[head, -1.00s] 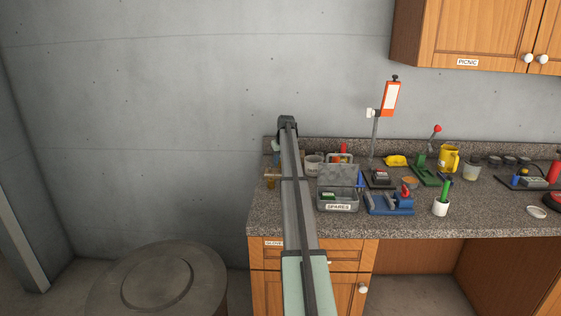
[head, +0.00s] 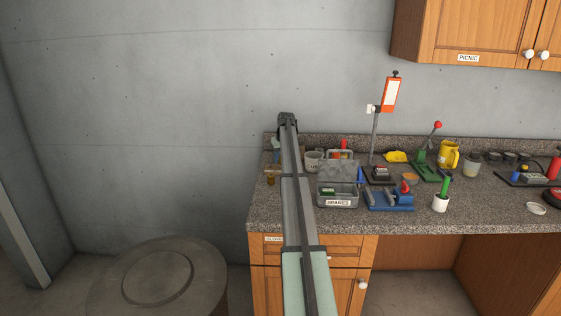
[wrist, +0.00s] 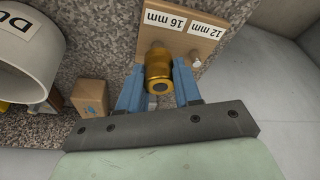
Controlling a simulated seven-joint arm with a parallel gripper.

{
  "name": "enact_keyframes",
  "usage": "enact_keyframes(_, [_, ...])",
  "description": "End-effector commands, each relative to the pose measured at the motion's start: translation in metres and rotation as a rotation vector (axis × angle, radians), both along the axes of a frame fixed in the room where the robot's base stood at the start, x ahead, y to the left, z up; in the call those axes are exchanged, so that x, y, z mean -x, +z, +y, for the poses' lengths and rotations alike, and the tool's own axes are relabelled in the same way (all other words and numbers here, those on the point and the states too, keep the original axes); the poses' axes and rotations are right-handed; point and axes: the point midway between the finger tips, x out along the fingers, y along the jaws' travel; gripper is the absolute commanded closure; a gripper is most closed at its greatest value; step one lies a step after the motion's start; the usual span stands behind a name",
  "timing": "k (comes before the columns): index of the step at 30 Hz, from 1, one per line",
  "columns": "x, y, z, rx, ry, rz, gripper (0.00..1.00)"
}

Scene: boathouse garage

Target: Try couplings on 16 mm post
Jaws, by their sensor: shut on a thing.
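A brass coupling (wrist: 158,72) is between the blue fingers of my gripper (wrist: 159,68) in the wrist view, and they are shut on it. Its near end shows a dark bore. Its far end meets the wooden board (wrist: 181,44) below the "16 mm" label (wrist: 164,20); I cannot tell whether it is around the 16 mm post, which is hidden. A thin grey post (wrist: 195,61) stands by the "12 mm" label (wrist: 206,31).
A white tub (wrist: 28,58) and a small cardboard box (wrist: 90,96) stand left of the board in the wrist view. In the head view, the grey SPARES box (head: 338,202) and a blue vise-like tool (head: 390,205) are right of my arm.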

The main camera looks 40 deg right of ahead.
Motion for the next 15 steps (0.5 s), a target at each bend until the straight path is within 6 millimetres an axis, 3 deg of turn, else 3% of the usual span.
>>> enact_keyframes(15, [0.000, 0.022, 0.000, 0.002, 0.000, -0.002, 0.97])
